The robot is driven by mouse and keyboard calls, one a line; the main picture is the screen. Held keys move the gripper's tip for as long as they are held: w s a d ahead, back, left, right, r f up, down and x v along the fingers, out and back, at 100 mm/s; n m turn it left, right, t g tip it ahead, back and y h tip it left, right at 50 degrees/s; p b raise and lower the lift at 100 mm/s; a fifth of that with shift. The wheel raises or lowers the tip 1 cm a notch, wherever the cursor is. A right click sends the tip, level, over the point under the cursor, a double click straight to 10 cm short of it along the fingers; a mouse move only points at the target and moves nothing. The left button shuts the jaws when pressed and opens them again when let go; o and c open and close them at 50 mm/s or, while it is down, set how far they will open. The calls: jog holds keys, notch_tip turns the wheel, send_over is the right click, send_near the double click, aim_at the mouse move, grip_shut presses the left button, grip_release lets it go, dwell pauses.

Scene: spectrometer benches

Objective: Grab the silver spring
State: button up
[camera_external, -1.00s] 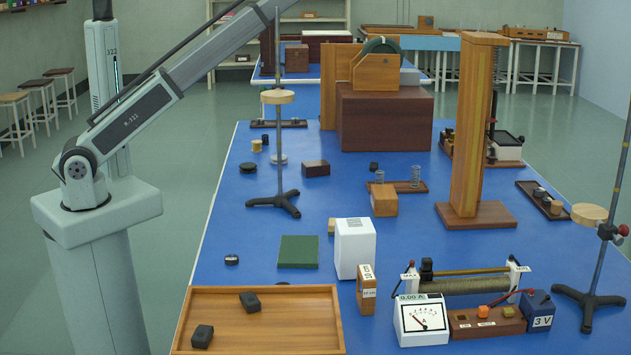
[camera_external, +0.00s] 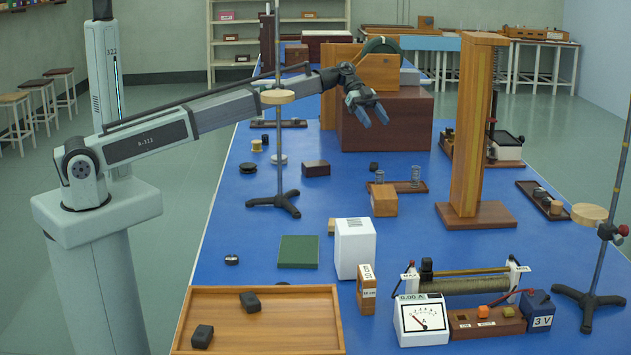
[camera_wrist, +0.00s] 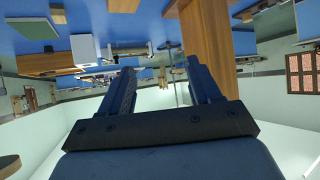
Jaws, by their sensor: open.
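Two silver coil springs stand upright on a small brown wooden board (camera_external: 398,186) in the external view, a shorter left spring (camera_external: 379,177) and a taller right spring (camera_external: 415,176). My gripper (camera_external: 375,113) is in the air, above and behind them in the picture, in front of the brown boxes. Its fingers point down and to the right, apart and empty. The wrist view shows the two fingers (camera_wrist: 160,75) spread with nothing between them; I cannot make out the springs clearly there.
A light wooden block (camera_external: 384,206) stands right in front of the left spring. A tall wooden post (camera_external: 468,130) rises to the right. Blue tabletop (camera_external: 330,200) lies clear left of the block.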

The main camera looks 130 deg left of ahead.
aim_at(380, 171)
jog(key=shift+w+a+f+n+g+y, duration=0.35)
jog(key=shift+f+n+g+y, duration=0.75)
jog(key=shift+f, duration=2)
jog(key=shift+w+a+f+n+g+y, duration=0.3)
jog(key=shift+f+n+g+y, duration=0.6)
jog(key=shift+f+n, duration=1.65)
jog(key=shift+w+a+f+n+g+y, duration=0.4)
jog(key=shift+f+n+g, duration=0.8)
jog(key=shift+f, duration=2.5)
jog(key=shift+d+m, duration=0.15)
jog(key=shift+m, duration=0.1)
jog(key=shift+c, duration=0.4)
jog(key=c, duration=1)
